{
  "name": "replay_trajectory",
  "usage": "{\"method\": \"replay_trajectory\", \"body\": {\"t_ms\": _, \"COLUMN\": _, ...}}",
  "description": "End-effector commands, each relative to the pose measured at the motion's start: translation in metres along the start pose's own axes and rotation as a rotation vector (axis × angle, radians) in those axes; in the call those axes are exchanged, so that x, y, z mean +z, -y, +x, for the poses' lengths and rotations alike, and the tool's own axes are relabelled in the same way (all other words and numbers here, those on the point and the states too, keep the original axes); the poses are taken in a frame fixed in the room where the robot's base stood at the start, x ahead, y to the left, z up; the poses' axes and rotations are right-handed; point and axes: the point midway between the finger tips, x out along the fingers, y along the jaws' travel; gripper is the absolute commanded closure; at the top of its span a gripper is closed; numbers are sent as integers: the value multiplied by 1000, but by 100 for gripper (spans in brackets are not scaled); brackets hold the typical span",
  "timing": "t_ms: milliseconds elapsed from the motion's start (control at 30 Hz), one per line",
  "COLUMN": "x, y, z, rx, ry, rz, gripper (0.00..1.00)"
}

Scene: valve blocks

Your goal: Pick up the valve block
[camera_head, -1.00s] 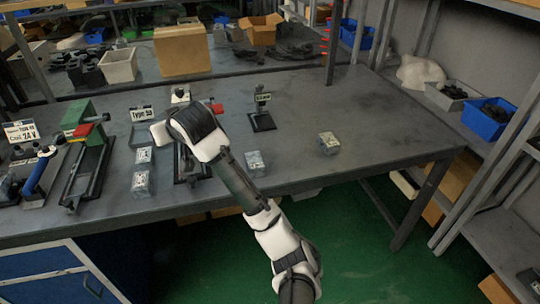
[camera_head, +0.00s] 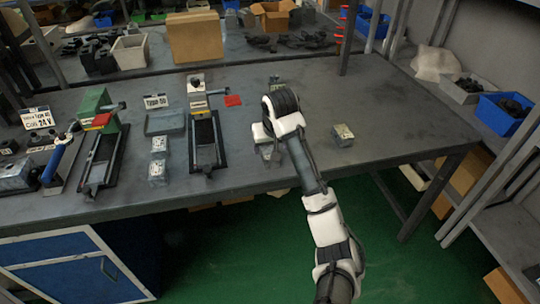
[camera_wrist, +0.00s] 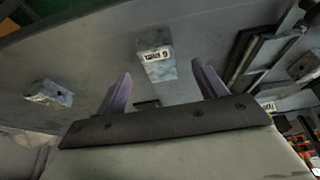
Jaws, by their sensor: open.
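A small grey valve block (camera_wrist: 157,58) with a white label lies between and beyond the spread fingers of my gripper (camera_wrist: 162,68) in the wrist view; the fingers do not visibly touch it. In the head view this block (camera_head: 268,153) is partly hidden by my arm. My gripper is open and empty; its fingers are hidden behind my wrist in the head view. Another block (camera_head: 343,134) stands on the table to the right and shows at left in the wrist view (camera_wrist: 48,93). Two more blocks (camera_head: 159,144) (camera_head: 157,172) stand to the left.
A vise-like fixture (camera_head: 205,140) stands left of my gripper, with a "Type 50" sign (camera_head: 157,101) beside it and a green fixture (camera_head: 100,140) further left. A dark stand (camera_head: 276,82) is partly hidden behind my wrist.

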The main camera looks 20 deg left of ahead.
Motion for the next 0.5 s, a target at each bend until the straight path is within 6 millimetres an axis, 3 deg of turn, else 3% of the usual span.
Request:
{"method": "replay_trajectory", "body": {"t_ms": 233, "x": 1, "y": -2, "z": 17, "rx": 0, "ry": 1, "rz": 1, "gripper": 29}}
{"method": "replay_trajectory", "body": {"t_ms": 500, "x": 4, "y": -3, "z": 55, "rx": 0, "ry": 0, "rz": 1, "gripper": 29}}
